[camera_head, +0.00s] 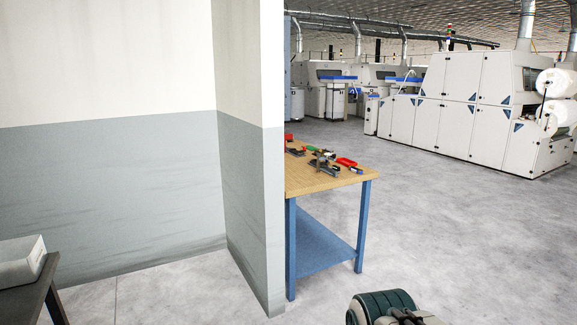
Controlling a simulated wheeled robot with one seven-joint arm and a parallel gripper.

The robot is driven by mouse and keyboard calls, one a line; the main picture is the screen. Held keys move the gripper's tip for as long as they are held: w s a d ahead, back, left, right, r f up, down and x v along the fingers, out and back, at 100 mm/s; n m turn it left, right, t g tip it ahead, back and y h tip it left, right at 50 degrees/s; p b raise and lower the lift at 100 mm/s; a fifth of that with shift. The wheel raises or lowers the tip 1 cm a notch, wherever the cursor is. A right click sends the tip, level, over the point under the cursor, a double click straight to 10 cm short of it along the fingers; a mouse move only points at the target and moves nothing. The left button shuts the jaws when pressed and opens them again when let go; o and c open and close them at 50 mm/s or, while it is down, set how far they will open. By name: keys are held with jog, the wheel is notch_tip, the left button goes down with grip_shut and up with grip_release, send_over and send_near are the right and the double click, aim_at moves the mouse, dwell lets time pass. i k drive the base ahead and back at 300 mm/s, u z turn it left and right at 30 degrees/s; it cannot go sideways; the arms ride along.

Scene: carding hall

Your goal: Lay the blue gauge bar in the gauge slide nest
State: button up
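A workbench (330,180) with a wooden top and blue legs stands partly behind the wall's end. Small items lie on it, including a dark grey metal device (323,163) near the front edge; I cannot tell whether it is the gauge slide. A small dark bluish piece (356,171) lies at the right front; I cannot tell whether it is the blue gauge bar. No nest can be made out at this distance. A dark green rounded part of my arm, with grey metal parts, shows at the bottom edge, well short of the bench. My gripper's fingers cannot be made out.
A grey-and-white wall (245,170) hides the bench's left part. A red tray (347,162) and a green item (310,149) are on the bench. A dark table (22,296) with a light bin (22,262) stands lower left. Floor (460,220) right of the bench is clear; white machines (470,95) stand beyond.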

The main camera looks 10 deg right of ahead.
aim_at(355, 168)
jog(key=u, duration=0.05)
jog(key=i, duration=1.65)
jog(key=z, duration=0.6)
jog(key=i, duration=0.45)
jog(key=z, duration=0.25)
